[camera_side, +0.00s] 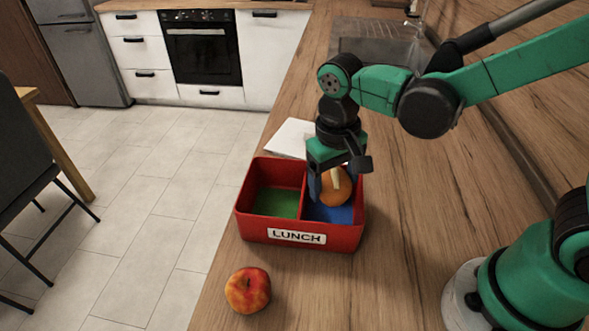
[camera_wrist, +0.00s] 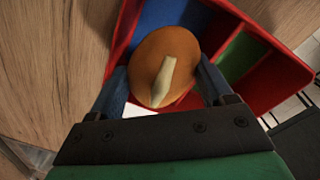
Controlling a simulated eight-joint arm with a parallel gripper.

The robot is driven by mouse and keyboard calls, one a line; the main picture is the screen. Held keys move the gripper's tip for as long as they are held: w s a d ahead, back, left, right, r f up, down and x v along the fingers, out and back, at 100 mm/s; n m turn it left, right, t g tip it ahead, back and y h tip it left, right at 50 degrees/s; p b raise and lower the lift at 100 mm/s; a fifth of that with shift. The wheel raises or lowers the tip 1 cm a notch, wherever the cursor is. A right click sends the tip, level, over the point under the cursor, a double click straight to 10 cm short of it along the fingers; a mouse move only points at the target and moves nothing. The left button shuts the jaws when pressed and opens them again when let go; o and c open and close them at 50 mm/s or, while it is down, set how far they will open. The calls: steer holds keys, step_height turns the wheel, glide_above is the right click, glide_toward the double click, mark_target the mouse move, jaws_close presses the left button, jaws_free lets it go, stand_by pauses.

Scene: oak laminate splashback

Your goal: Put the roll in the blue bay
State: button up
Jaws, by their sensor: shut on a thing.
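A red lunch box (camera_side: 258,229) marked LUNCH stands on the wooden counter, split by a divider into a green bay (camera_side: 276,203) on the left and a blue bay (camera_side: 333,214) on the right. My gripper (camera_side: 333,192) points down over the blue bay, shut on the round orange-brown roll (camera_side: 334,186), which has a pale stripe on top. In the wrist view the roll (camera_wrist: 166,68) sits between the two fingers, with the blue floor (camera_wrist: 172,16) beyond it. Whether the roll touches the bay floor I cannot tell.
A white flat item (camera_side: 290,138) lies behind the box. A sink (camera_side: 378,45) is farther back. Counter to the box's right is clear.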

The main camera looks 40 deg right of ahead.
mark_target(332, 197)
steer(key=shift+f, duration=1.45)
steer(key=shift+f, duration=0.2)
steer(key=shift+f, duration=0.35)
steer(key=o, duration=1)
